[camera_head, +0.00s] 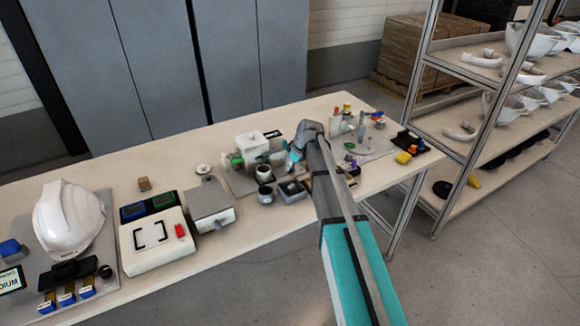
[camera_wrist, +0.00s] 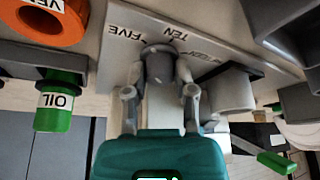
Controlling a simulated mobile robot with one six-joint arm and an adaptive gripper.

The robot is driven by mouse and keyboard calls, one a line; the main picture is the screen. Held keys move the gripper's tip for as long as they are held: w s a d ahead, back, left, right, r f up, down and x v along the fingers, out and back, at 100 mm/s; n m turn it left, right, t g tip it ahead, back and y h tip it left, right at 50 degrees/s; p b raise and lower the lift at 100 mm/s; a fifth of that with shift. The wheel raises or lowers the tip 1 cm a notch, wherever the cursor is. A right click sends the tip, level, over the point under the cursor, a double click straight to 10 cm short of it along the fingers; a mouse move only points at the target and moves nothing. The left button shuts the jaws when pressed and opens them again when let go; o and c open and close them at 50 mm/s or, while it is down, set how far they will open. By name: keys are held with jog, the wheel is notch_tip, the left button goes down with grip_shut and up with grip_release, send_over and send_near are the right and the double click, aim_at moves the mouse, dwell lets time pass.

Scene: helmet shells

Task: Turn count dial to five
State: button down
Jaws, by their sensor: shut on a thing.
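In the wrist view, the count dial (camera_wrist: 158,66) is a grey knob on a pale panel (camera_wrist: 205,50). The words FIVE, TEN and, partly hidden, what looks like FIFTEEN are printed around it, upside down in this view. FIVE is on the left, TEN just above right, FIFTEEN farther right. My gripper (camera_wrist: 160,93) has one grey finger on each side of the knob and is shut on it. I cannot tell which mark the dial points to. In the head view my gripper (camera_head: 296,152) is at the machine on the table, and my arm hides the dial.
An orange ring (camera_wrist: 55,22), a green cylinder marked OIL (camera_wrist: 54,112) and a green-handled lever (camera_wrist: 275,161) are near my gripper. On the table (camera_head: 275,225) are a white helmet (camera_head: 68,218), a white box (camera_head: 150,245) and dark cups. Shelves (camera_head: 478,120) stand at right.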

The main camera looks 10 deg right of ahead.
jog(key=shift+a+n+g+y, duration=0.1)
jog(key=shift+n+g+y, duration=0.4)
jog(key=shift+n, duration=1.1)
jog(key=shift+c, duration=2.2)
grip_release()
